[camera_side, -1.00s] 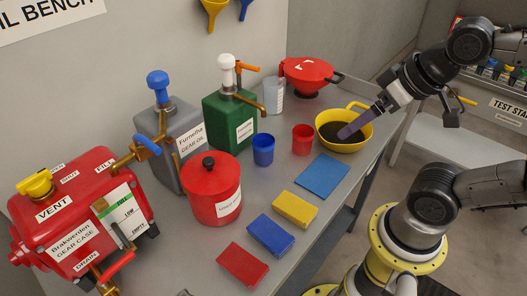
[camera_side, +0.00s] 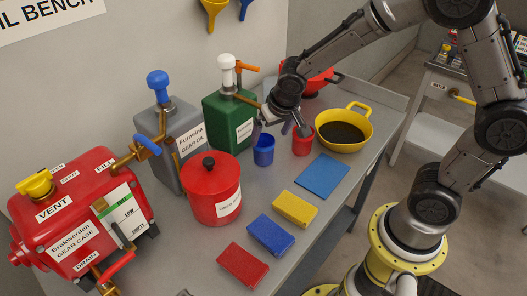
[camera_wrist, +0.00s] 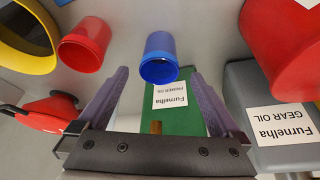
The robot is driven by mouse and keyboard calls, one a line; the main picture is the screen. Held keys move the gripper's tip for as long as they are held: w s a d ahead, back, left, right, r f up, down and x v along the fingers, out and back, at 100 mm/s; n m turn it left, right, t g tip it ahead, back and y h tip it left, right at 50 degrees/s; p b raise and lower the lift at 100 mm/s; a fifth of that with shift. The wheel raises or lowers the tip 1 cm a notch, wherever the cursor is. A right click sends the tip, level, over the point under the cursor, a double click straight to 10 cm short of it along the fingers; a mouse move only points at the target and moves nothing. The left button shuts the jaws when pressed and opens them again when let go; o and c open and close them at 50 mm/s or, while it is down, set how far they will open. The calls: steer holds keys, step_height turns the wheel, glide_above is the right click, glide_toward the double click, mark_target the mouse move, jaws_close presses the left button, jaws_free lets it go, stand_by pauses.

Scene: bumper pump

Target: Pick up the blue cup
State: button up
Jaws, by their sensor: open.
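The blue cup (camera_side: 263,150) stands upright on the bench in front of the green can, left of the red cup. My gripper (camera_side: 274,128) is open and empty, just above and beside the blue cup in the side view. In the wrist view the blue cup (camera_wrist: 160,58) lies between the lines of the two purple fingers (camera_wrist: 160,76), around the level of their tips. I cannot tell whether a finger touches it.
The red cup (camera_side: 302,142) stands close to the right, with the yellow bowl (camera_side: 362,121) of dark liquid beyond. The green can (camera_side: 222,125) and its spout are close behind. A red lidded pot (camera_side: 211,193) stands to the left. A blue pad (camera_side: 322,176) lies in front.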

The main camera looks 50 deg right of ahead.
mark_target(264, 151)
steer(key=x, duration=1)
steer(key=shift+w+f, duration=0.15)
steer(key=shift+f, duration=0.05)
steer(key=c, duration=1.5)
steer(key=shift+r, duration=0.15)
